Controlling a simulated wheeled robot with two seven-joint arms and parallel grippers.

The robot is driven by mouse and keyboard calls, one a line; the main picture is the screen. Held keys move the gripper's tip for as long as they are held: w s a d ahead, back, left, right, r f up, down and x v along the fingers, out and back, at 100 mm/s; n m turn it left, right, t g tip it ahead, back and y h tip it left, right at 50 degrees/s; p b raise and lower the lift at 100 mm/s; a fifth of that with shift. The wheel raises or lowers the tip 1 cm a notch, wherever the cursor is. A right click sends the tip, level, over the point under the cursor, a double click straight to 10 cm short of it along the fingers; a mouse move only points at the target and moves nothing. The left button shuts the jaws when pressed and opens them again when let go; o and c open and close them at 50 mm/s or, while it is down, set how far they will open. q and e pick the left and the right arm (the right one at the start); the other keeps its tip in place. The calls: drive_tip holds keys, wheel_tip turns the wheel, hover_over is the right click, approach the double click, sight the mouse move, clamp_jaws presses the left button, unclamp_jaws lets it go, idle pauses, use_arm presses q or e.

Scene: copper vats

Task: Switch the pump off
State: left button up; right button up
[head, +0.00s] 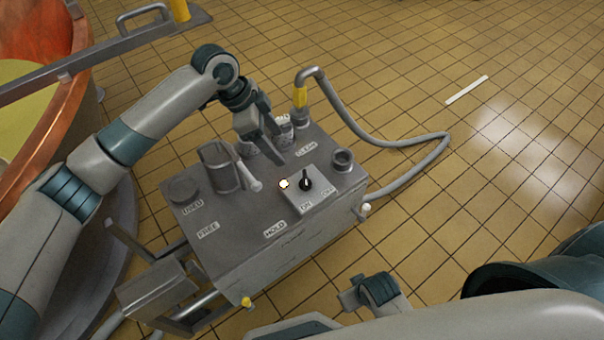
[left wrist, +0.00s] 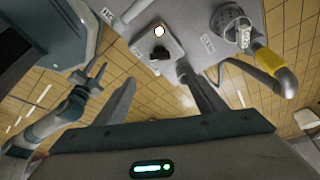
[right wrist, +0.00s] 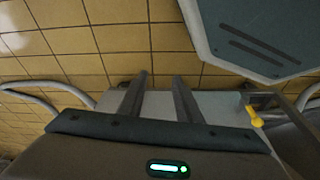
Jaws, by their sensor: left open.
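The pump switch is a black knob (head: 305,182) on a small grey plate on top of a grey metal box (head: 215,265). ON and OFF labels are on the plate; I cannot tell for sure which one the knob points to. A small lamp (head: 284,184) beside the knob glows white. In the left wrist view the knob (left wrist: 159,54) and lamp (left wrist: 159,31) lie beyond the fingertips. My left gripper (head: 272,148) is open and empty, above the box and apart from the knob. My right gripper (right wrist: 158,77) has its fingers apart with nothing between them, low beside the box.
A grey hose (head: 400,178) with a yellow grip (head: 300,97) loops over the floor at right. A copper vat (head: 60,125) is at left. Tiled floor is free at upper right.

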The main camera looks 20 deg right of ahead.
sight(304, 177)
use_arm(q)
drive_tip(key=x, duration=1.6)
drive_tip(key=shift+f, duration=0.1)
drive_tip(key=shift+d+f, duration=0.15)
drive_tip(key=shift+f, duration=0.15)
drive_tip(key=shift+d+f, duration=0.1)
drive_tip(key=shift+f, duration=0.15)
use_arm(e)
drive_tip(key=shift+v, duration=0.75)
drive_tip(key=shift+w, duration=0.1)
use_arm(q)
drive_tip(key=c, duration=1.1)
use_arm(e)
drive_tip(key=shift+w, duration=0.15)
use_arm(q)
drive_tip(key=shift+o, duration=0.2)
use_arm(e)
drive_tip(key=shift+a, duration=0.1)
